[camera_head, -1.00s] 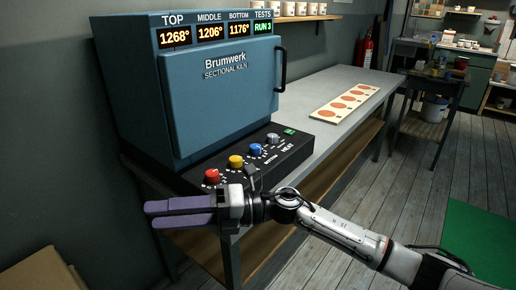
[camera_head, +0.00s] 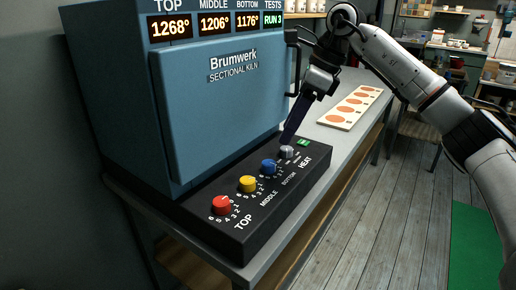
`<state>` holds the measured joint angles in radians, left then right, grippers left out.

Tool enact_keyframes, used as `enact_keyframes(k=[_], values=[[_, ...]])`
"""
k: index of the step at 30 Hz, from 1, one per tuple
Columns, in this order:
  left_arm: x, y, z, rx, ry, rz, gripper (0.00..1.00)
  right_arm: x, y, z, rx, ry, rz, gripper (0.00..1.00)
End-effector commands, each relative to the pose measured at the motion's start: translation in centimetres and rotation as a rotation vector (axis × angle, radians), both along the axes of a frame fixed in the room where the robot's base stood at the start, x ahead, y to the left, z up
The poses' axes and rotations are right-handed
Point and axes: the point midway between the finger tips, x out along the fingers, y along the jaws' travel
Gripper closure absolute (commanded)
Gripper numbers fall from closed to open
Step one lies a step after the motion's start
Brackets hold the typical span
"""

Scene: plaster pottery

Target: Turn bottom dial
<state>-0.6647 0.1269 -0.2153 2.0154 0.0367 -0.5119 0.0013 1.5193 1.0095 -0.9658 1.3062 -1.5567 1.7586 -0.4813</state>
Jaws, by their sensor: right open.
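The blue dial (camera_head: 269,167) above the BOTTOM label sits on the black sloped control panel (camera_head: 285,202) of the kiln. A yellow dial (camera_head: 248,184) by MIDDLE and a red dial (camera_head: 221,205) by TOP are to its left; a grey dial (camera_head: 286,152) is to its right. My left gripper is out of view.
The blue kiln (camera_head: 222,110) rises directly behind the panel, with its dark door handle (camera_head: 297,60) close to my right gripper. The grey bench (camera_head: 345,140) holds a pale board with orange discs (camera_head: 351,106) beyond the panel.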

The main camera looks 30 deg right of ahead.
Motion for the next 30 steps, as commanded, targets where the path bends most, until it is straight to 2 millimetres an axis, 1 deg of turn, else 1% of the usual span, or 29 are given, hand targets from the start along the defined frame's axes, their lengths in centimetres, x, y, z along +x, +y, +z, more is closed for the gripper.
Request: enact_keyframes(k=[2,5,10,15,18,24,30], values=[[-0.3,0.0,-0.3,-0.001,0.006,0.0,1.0,0.0,0.0,-0.5,-0.003,0.002,-0.001,0.53],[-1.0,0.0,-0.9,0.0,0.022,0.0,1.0,0.3,0.3,-1.7,-0.004,0.004,-0.001,0.53],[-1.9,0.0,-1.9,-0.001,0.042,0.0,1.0,1.2,1.2,-4.7,-0.003,0.005,-0.001,0.53],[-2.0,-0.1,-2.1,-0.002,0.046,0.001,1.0,2.0,2.1,-7.4,-0.002,0.004,-0.001,0.53],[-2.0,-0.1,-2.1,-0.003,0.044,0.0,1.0,2.3,2.5,-8.5,-0.001,0.003,-0.001,0.53],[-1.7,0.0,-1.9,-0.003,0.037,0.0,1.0,2.7,2.8,-9.5,-0.001,0.002,-0.001,0.53],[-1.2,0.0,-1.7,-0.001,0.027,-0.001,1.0,2.7,2.8,-9.5,-0.001,0.0,-0.001,0.53]])
